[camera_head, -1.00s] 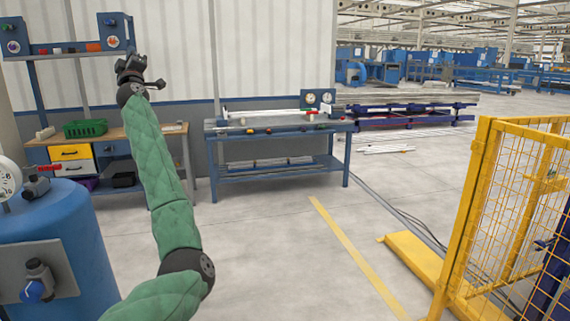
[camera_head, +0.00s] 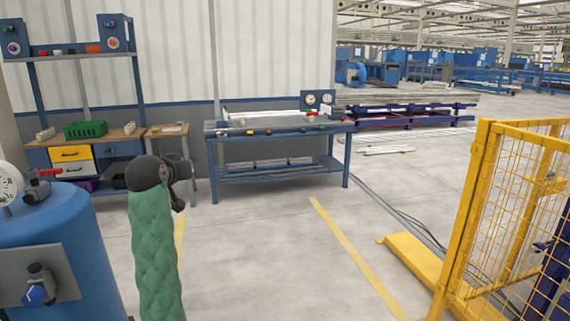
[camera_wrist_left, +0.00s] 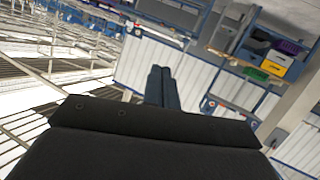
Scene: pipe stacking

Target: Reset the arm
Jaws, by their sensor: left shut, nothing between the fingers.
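My left arm, in a green padded sleeve, rises from the bottom of the head view. Its black wrist end stands in front of the wooden bench, and the gripper is mostly hidden behind it. In the left wrist view my left gripper (camera_wrist_left: 162,86) has its two dark fingers together, with nothing between them. It is in free air, touching nothing that I can see. My right arm and gripper are not in view.
A blue workbench (camera_head: 280,130) with pipes stands at centre. A wooden bench (camera_head: 110,136) carries a green basket (camera_head: 85,129) at left. A blue tank (camera_head: 55,235) is at near left, a yellow mesh fence (camera_head: 510,205) at right. The middle floor is clear.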

